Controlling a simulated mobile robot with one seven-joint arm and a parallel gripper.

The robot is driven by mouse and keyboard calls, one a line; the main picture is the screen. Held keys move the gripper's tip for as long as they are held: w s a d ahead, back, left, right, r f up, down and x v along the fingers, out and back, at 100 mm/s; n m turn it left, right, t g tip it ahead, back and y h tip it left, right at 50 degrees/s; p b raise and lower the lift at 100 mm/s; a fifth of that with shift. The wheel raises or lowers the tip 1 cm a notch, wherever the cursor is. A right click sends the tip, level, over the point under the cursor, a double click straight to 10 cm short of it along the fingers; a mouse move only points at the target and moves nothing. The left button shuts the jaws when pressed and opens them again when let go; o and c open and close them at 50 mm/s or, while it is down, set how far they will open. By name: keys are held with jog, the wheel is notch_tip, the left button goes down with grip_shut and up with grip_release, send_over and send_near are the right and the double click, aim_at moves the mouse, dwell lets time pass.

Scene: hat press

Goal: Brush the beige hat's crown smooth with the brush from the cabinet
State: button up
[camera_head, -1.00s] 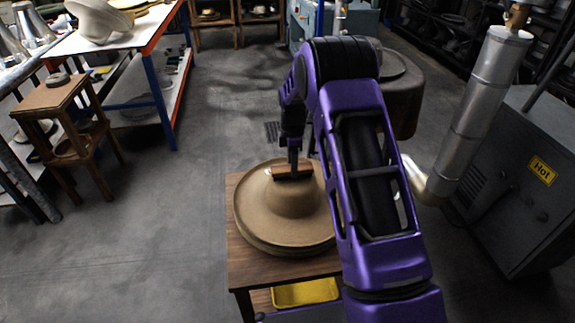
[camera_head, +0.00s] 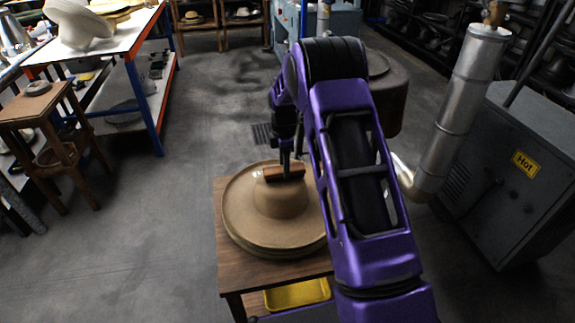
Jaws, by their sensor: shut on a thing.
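The beige hat (camera_head: 272,214) lies brim down, crown up, on a small wooden table (camera_head: 228,283). Its right side is partly hidden behind my arm. My gripper (camera_head: 285,165) points down above the far side of the crown and is shut on a brown wooden brush (camera_head: 284,174). The brush sits at the top of the crown; whether its bristles touch the felt cannot be told from this view. The fingertips are small and dark here.
A yellow tray (camera_head: 297,294) sits under the tabletop. A grey machine marked "Hot" (camera_head: 520,185) with a silver pipe (camera_head: 462,110) stands to the right. A wooden stand (camera_head: 48,125) and a shelved workbench (camera_head: 150,75) are at the left. The floor left of the table is clear.

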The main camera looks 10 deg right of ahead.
jog(key=shift+a+f, duration=0.1)
jog(key=shift+a, duration=0.55)
jog(key=shift+r+p, duration=1.95)
jog(key=shift+r, duration=2.15)
